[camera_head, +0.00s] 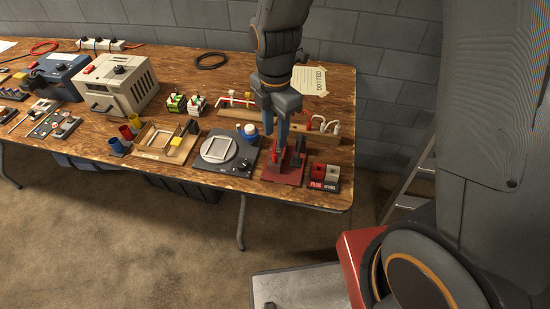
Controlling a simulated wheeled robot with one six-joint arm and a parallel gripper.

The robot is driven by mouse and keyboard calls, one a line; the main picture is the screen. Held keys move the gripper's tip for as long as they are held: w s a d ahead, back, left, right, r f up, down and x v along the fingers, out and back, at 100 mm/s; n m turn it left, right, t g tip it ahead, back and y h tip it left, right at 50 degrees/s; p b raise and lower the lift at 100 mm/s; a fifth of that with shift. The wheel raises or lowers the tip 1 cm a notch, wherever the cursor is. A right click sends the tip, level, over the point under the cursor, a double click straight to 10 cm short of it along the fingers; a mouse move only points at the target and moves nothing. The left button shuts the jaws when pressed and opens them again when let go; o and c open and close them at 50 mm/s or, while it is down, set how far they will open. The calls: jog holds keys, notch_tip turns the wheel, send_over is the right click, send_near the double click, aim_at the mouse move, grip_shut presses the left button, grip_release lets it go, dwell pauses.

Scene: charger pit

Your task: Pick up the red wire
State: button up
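My gripper (276,138) points down over the right part of the wooden table, in front of a wooden rack (240,112). Its two fingers stand apart with a narrow gap, and I see nothing held between them. A red wire (228,98) shows at the rack's left end. More red (304,118) shows on the rack just right of my gripper, with white loops beside it. My gripper hides the middle of the rack, so I cannot tell whether these red parts join. A separate red cable (44,46) lies coiled at the far left back.
A red-based press (278,175) stands directly below my gripper. A red and grey block pair (325,175) is to its right, and a dark plate with a round dial (218,150) to its left. Boxed instruments (120,85) fill the left. A black coil (211,60) lies behind.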

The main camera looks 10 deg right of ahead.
aim_at(275, 154)
jog(key=shift+f+p, duration=1.05)
jog(key=shift+f, duration=2.9)
grip_shut()
